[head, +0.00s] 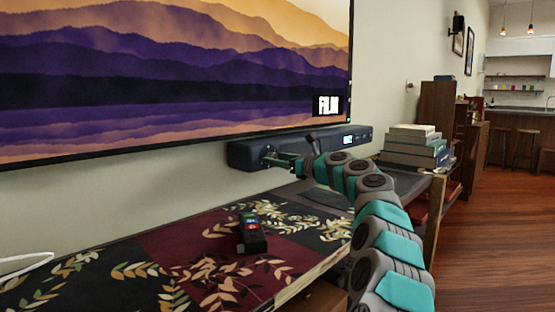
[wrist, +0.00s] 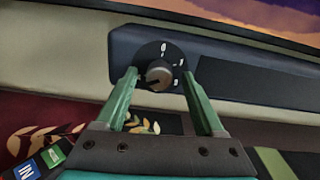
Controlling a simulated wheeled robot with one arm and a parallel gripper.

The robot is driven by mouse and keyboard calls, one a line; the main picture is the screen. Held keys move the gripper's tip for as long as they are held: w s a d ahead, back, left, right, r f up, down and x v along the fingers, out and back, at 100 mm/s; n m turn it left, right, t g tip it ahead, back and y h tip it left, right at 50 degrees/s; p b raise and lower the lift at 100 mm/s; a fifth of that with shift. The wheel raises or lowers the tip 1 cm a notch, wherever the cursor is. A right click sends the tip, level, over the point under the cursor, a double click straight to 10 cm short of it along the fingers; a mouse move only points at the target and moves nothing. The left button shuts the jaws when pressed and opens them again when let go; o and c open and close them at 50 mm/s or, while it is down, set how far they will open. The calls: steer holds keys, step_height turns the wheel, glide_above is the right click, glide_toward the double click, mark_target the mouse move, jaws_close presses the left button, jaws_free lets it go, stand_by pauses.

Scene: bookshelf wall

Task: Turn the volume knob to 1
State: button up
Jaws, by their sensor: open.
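The volume knob (wrist: 159,75) is a small round grey knob on a dark dial with white marks, on the left end of the soundbar (wrist: 240,82). In the head view the soundbar (head: 300,148) hangs below the TV, and the knob is small at its left end. My gripper (wrist: 162,84) is open, with one green finger on each side of the knob in the wrist view. Whether the fingers touch the knob I cannot tell. In the head view my gripper (head: 272,160) is at the soundbar's left end. The dial's lower part is partly hidden.
The TV (head: 180,70) is above the soundbar. A black remote (head: 251,238) lies on the leaf-patterned cloth (head: 190,262) covering the cabinet. Open wooden floor (head: 485,240) lies to the right.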

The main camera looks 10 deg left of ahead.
steer(key=shift+a, duration=0.1)
jaws_close()
stand_by(0.7)
